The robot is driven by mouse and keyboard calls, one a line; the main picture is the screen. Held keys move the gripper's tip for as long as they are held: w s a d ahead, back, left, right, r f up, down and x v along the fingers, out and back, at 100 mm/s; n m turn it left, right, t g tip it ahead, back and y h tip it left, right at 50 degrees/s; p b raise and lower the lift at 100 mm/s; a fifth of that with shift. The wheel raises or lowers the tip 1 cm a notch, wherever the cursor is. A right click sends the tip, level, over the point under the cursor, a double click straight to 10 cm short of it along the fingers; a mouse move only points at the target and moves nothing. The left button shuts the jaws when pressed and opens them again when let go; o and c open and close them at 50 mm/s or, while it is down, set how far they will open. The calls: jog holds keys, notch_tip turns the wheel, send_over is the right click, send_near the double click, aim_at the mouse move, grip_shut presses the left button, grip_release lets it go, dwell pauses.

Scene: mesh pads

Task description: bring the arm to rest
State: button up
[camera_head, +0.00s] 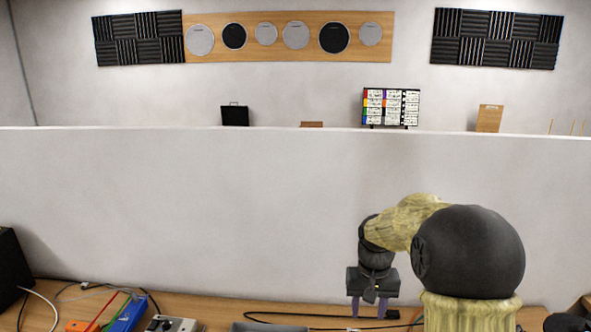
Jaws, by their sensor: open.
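My arm, with yellowish and dark grey links, rises at the lower right of the head view and bends over to the left. My gripper (368,308) hangs from its end, pointing down, in front of the low white wall and above the wooden bench (215,312). Its two purple-grey fingers are apart, with nothing seen between them. I cannot tell how far the fingertips are from the bench or from the cable behind them.
A black cable (290,322) lies on the bench around the gripper. A blue box (128,313), an orange box (82,326) and a grey box (172,324) stand at the lower left, by a black speaker-like box (14,270). The white wall (200,210) closes the bench's back.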

jog(key=s+f+t, duration=0.1)
jog(key=s, duration=0.8)
jog(key=s+a+f+n+t, duration=0.1)
jog(key=s+f, duration=0.1)
jog(key=s, duration=0.6)
jog(key=shift+s+a+f+t, duration=0.2)
jog(key=shift+s+a+t, duration=0.1)
jog(key=shift+s, duration=0.1)
